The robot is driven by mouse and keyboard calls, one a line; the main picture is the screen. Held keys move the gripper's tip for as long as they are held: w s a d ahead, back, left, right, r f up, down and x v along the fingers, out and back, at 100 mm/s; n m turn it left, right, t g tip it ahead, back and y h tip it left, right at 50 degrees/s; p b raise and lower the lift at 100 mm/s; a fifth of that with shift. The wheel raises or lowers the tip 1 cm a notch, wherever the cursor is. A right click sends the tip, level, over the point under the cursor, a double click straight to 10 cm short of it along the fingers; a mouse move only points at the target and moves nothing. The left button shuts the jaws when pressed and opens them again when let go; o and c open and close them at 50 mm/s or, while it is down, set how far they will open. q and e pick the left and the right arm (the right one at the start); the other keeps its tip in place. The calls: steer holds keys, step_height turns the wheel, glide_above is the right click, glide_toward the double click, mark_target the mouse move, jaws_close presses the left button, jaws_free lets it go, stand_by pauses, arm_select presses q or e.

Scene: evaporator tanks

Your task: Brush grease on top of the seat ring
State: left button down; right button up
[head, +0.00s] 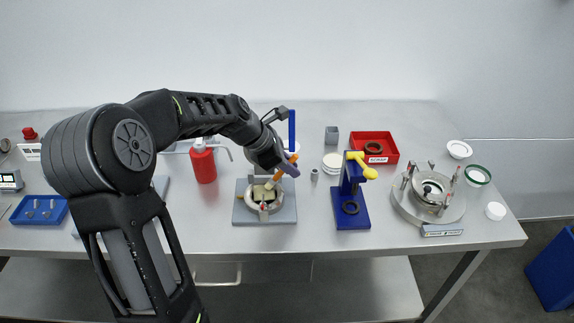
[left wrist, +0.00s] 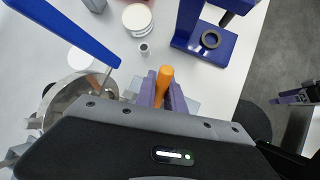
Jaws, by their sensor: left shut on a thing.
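My left gripper (head: 287,168) is shut on a brush with an orange handle (left wrist: 165,76); its purple fingers also show in the left wrist view (left wrist: 163,95). In the head view the gripper is above and just right of a metal ring-shaped part (head: 252,206) on a grey base plate (head: 289,215). I take this for the seat ring. A pale piece below the gripper reaches over the ring; I cannot tell whether it touches. In the left wrist view my own gripper body hides part of the ring (left wrist: 58,98). Purple fingers of my right gripper (left wrist: 290,98) show at the right edge.
A blue upright bar (head: 292,130) stands close behind the left gripper. A white tub (head: 332,163), a small grey cylinder (head: 314,175) and a blue press (head: 350,190) with a yellow handle are to the right. A red bottle (head: 204,165) stands left of the plate.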

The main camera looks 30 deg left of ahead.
mark_target(273, 177)
arm_select(q)
steer(key=shift+w+d+r+p, duration=0.1)
steer(key=shift+w+d+p, duration=0.3)
steer(key=shift+d, duration=0.4)
steer(key=shift+w+d, duration=0.2)
steer(key=shift+d, duration=0.15)
steer(key=shift+p, duration=0.3)
steer(key=shift+f, duration=0.2)
steer(key=shift+s+a+f, duration=0.1)
steer(key=shift+s+a, duration=0.35)
steer(key=shift+a, duration=0.3)
steer(key=shift+s+a+f, duration=0.1)
steer(key=shift+s+a, duration=0.3)
steer(key=shift+a, duration=0.35)
steer(key=shift+s+a, duration=0.1)
steer(key=shift+a, duration=0.05)
steer(key=shift+s+a, duration=0.4)
steer(key=shift+a, duration=0.35)
steer(key=shift+s+a, duration=0.4)
steer(key=shift+a, duration=0.3)
